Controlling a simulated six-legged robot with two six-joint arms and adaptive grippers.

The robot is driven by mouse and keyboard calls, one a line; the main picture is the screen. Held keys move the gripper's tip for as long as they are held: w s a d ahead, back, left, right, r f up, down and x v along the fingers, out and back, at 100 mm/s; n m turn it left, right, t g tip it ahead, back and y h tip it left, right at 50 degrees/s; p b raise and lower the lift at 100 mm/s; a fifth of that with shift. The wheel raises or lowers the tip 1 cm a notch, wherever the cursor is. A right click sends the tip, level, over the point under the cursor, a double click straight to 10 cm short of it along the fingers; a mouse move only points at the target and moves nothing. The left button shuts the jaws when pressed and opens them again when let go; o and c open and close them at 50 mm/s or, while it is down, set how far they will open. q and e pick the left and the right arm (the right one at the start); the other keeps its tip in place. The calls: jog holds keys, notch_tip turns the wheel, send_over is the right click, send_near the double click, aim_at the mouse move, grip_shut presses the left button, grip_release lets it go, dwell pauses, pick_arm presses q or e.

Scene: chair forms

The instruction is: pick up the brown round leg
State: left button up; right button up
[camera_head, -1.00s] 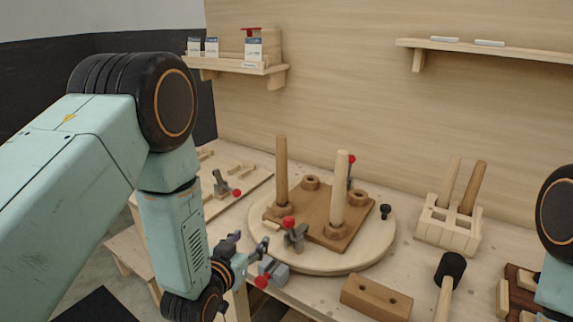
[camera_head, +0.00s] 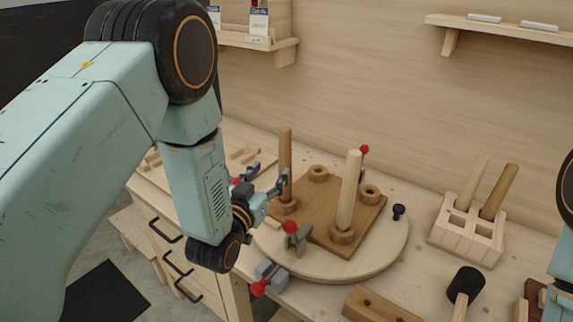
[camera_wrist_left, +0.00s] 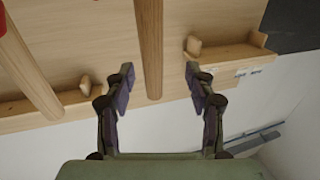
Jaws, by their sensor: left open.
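A brown round leg (camera_head: 286,150) stands upright in a round socket on the brown board, at its left side. A lighter round leg (camera_head: 350,190) stands upright in another socket to its right. My left gripper (camera_head: 267,180) is open at the lower part of the brown leg, with one finger close in front of it. In the left wrist view the leg (camera_wrist_left: 149,45) shows between the two open fingertips (camera_wrist_left: 159,82), touching neither. How deep it sits between them I cannot tell. My right gripper is out of view.
The brown board (camera_head: 325,215) lies on a round turntable (camera_head: 385,255) with red-knobbed clamps (camera_head: 297,238). A rack (camera_head: 468,240) with a light and a brown leg stands at the right, behind a black-headed mallet (camera_head: 466,285). A brown block (camera_head: 378,307) lies at the front.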

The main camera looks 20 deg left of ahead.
aim_at(283, 160)
pick_arm(q)
jog(key=w, duration=0.1)
jog(key=w+d, duration=0.1)
jog(key=w+d+p, duration=0.1)
jog(key=shift+w+r, duration=0.15)
jog(key=shift+r, duration=0.2)
jog(key=w, duration=0.3)
jog(key=shift+w+a+f+p, duration=0.25)
jog(key=shift+w+a+p, duration=0.1)
jog(key=shift+a, duration=0.05)
jog(key=shift+d, duration=0.1)
jog(key=shift+d+r, duration=0.15)
jog(key=shift+d, duration=0.35)
jog(key=shift+c, duration=0.5)
jog(key=shift+w+a, duration=0.1)
jog(key=shift+a, duration=0.4)
jog(key=c, duration=0.6)
jog(key=shift+d, duration=0.4)
grip_shut()
jog(key=shift+a, duration=0.1)
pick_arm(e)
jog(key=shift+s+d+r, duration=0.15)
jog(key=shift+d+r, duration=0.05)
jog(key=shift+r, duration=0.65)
